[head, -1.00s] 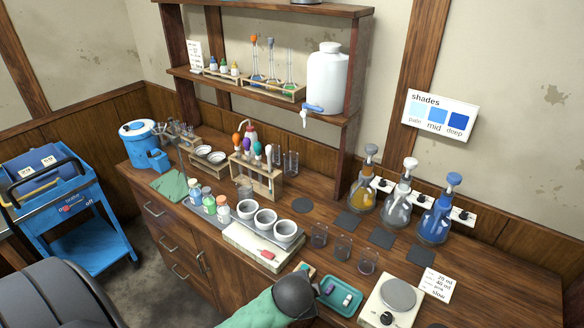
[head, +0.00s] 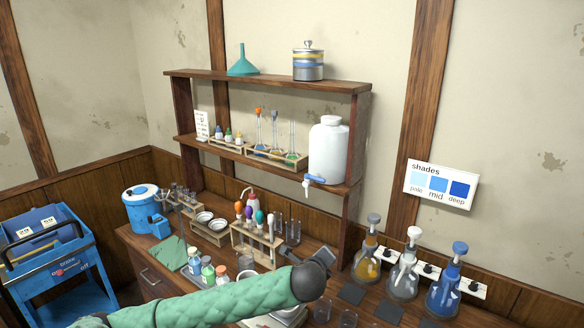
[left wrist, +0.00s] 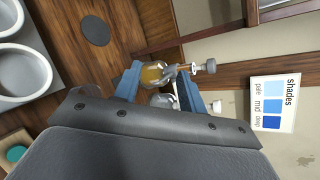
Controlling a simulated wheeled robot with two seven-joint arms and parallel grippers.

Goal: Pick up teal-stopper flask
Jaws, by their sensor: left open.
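Three stoppered flasks stand at the right of the bench: one with amber liquid and a grey stopper (head: 367,262), one clear with a white stopper (head: 404,277), one with blue liquid and a blue stopper (head: 443,291). I see no flask with a clearly teal stopper. My left gripper (head: 325,258) is open and empty, above the bench and left of the flasks. In the left wrist view, the amber flask (left wrist: 154,75) shows beyond and between the blue fingers (left wrist: 160,70); the clear flask (left wrist: 163,100) is partly hidden. My right gripper is out of view.
A wooden shelf unit (head: 270,83) with a white dispenser jug (head: 328,150) stands behind my left arm. A test-tube rack (head: 257,243) and several small bottles stand near it. Dark square mats (head: 351,294) lie before the flasks. White crucibles (left wrist: 20,80) show in the left wrist view.

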